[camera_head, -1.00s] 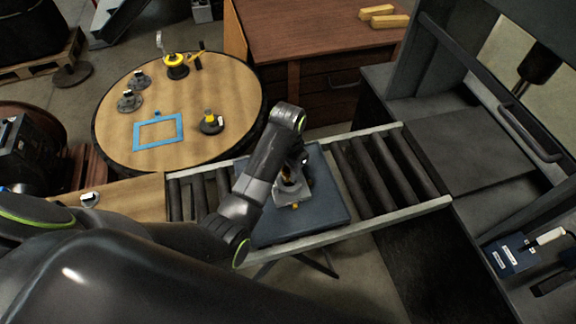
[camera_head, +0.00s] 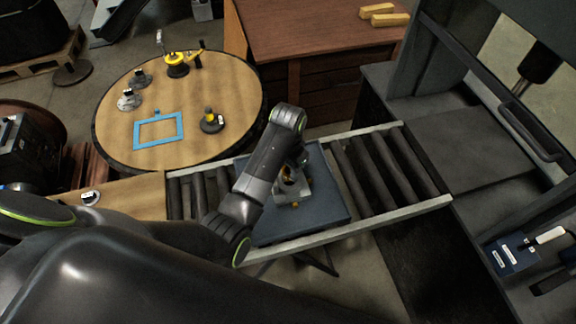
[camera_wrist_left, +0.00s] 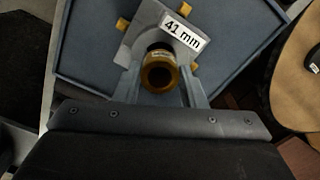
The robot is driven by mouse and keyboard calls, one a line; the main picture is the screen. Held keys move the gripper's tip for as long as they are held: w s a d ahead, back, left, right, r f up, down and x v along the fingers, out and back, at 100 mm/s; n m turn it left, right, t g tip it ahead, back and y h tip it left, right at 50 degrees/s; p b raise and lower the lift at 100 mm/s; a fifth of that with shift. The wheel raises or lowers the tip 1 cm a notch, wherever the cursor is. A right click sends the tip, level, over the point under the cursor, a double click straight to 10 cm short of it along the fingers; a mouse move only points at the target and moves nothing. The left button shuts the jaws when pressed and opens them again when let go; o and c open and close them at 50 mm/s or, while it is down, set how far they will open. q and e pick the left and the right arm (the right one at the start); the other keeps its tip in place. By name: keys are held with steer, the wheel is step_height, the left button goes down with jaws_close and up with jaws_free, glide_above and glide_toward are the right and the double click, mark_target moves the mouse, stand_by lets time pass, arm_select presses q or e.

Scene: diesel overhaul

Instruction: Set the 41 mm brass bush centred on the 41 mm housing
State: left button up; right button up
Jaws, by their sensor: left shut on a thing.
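The brass bush (camera_wrist_left: 160,77) is between the fingers of my left gripper (camera_wrist_left: 162,90) in the wrist view, its open end facing the camera. My left gripper also shows in the head view (camera_head: 290,180), low over the housing and shut on the bush. The grey housing (camera_wrist_left: 143,28), with a white "41 mm" label (camera_wrist_left: 185,33), lies beyond the bush and also shows in the head view (camera_head: 303,188). I cannot tell whether the bush touches the housing.
The housing sits between small yellow blocks on a blue-grey board (camera_head: 325,215) on the roller conveyor (camera_head: 385,165). A round table (camera_head: 210,85) at the back left holds a blue frame (camera_head: 158,147) and several small parts. A dark machine (camera_head: 460,150) stands right.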

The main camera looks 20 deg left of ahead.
arm_select(q)
steer(key=shift+f, duration=0.4)
steer(key=shift+f, duration=0.45)
steer(key=shift+f, duration=0.35)
stand_by(0.5)
steer(key=o, duration=1.5)
steer(key=shift+r, duration=4.5)
